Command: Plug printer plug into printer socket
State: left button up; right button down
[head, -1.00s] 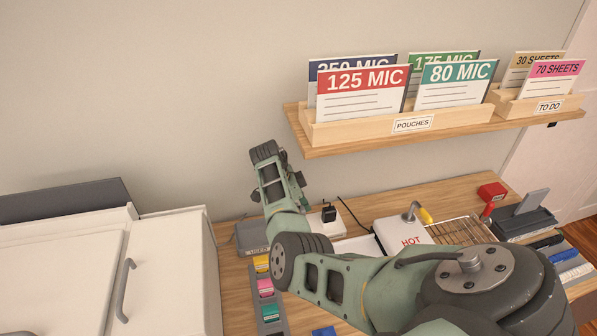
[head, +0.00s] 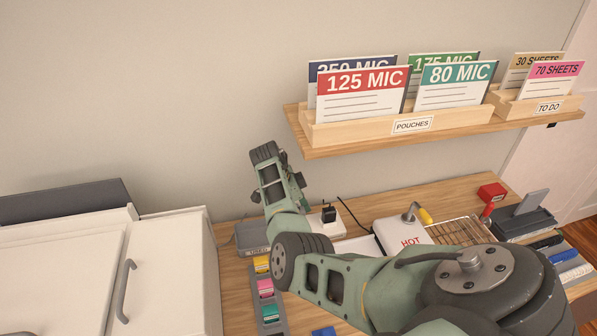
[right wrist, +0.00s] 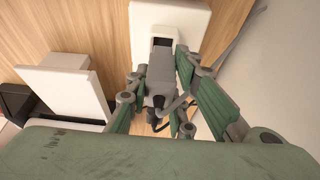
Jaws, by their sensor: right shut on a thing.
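In the right wrist view my right gripper (right wrist: 160,95) is shut on a grey plug (right wrist: 158,72), with its green fingers on either side and a dark cord loop near the plug's rear. The plug points at a white socket block (right wrist: 180,18). A dark recess (right wrist: 162,42) shows on the block, right at the plug's front end. I cannot tell whether the plug touches it or is inside. In the head view my right arm reaches across the desk to the back wall; its fingertips and the held plug are hidden or too small to make out. My left gripper is not in view.
A white block with a black plug (head: 328,214) stands beside my arm, near a HOT-marked white device (head: 398,232) and a wire rack (head: 460,232). A shelf with pouch cards (head: 400,130) hangs above. A white cabinet (head: 170,270) is at left.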

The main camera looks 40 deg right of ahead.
jog(key=shift+f+b, duration=0.6)
jog(key=shift+f, duration=0.15)
jog(key=c, duration=1.5)
grip_release()
jog(key=shift+o, duration=0.2)
jog(key=v, duration=1.2)
